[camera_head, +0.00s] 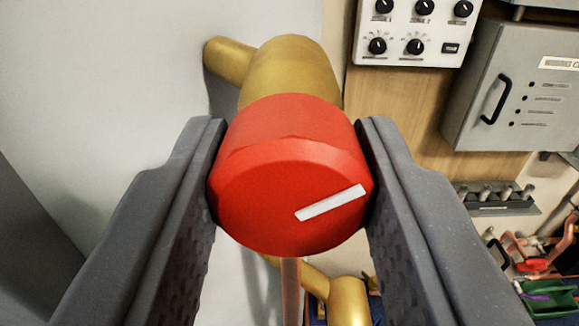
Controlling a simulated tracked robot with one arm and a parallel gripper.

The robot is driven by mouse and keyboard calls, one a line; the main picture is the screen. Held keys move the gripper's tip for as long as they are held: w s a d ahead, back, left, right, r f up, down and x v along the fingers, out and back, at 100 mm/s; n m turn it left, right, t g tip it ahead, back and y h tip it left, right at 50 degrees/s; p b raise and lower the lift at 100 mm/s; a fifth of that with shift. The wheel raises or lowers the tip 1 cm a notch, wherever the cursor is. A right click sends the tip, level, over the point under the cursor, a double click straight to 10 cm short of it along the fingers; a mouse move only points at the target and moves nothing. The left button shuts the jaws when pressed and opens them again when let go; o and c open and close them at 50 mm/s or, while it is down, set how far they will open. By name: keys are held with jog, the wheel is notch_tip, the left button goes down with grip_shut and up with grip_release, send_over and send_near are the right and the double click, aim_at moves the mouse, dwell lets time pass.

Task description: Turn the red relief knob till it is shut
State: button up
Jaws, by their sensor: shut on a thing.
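The red relief knob (270,190) fills the middle of the head camera view. It is round, with a white bar mark (331,203) on its face that slants up to the right. My gripper (290,185) is shut on the knob, with one dark grey finger against its left side and the other against its right side. Behind the knob is a brass valve body (290,72) with a stub pointing left. The knob's back and the valve stem are hidden.
A white panel with black dials (411,30) and a grey cabinet (515,85) with a black handle are on the wall at the upper right. A copper pipe (291,285) and another brass fitting (349,300) are below the knob. Red and green items lie at the lower right.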

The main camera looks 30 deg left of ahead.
jog(key=n+b, duration=0.1)
jog(key=n, duration=0.1)
jog(key=n+b, duration=0.2)
jog(key=shift+s+d+f, duration=0.1)
jog(key=shift+f, duration=0.3)
jog(key=n+b, duration=0.2)
jog(key=n, duration=0.1)
jog(key=shift+r+n, duration=0.2)
jog(key=shift+n, duration=0.1)
jog(key=shift+n+b, duration=0.85)
jog(key=shift+n, duration=1.25)
